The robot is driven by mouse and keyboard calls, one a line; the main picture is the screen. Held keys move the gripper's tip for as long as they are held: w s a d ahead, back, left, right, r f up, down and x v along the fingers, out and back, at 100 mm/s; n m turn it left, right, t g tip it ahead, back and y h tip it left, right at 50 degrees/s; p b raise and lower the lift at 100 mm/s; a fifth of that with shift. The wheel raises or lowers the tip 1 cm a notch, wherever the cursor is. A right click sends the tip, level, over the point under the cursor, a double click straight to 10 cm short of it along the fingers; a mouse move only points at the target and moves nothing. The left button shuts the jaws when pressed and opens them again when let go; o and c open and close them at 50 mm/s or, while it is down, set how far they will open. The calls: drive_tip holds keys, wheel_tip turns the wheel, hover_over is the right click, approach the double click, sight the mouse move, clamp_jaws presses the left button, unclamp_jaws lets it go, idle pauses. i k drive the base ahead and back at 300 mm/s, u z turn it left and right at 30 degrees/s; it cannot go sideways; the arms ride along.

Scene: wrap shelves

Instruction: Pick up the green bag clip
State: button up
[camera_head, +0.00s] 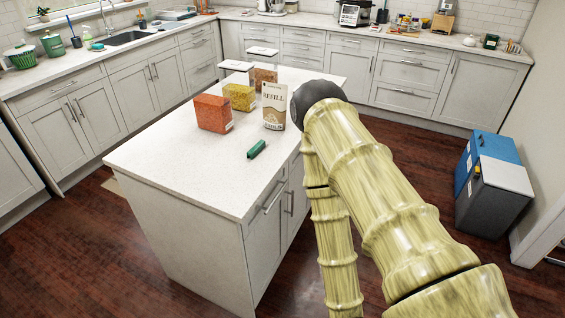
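A small dark green clip-like block, the green bag clip (256,149), lies on the white island top (165,160). It is in front of the refill pouch, near the island's right edge, and nothing covers it. My arm reaches in from the lower right, to the right of the clip. My gripper is not visible in this view.
A white refill pouch (273,106), an orange-red box (213,113) and a yellow box (239,97) stand behind the clip. A brown box (264,77) is farther back. The island's front left is clear. A blue-topped grey bin (495,185) stands at right.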

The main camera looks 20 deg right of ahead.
sight(256, 149)
drive_tip(key=z, duration=0.4)
drive_tip(key=k, duration=0.9)
drive_tip(key=z, duration=0.75)
drive_tip(key=i, duration=0.8)
drive_tip(key=u, duration=0.7)
drive_tip(key=i, duration=0.7)
drive_tip(key=u, duration=0.7)
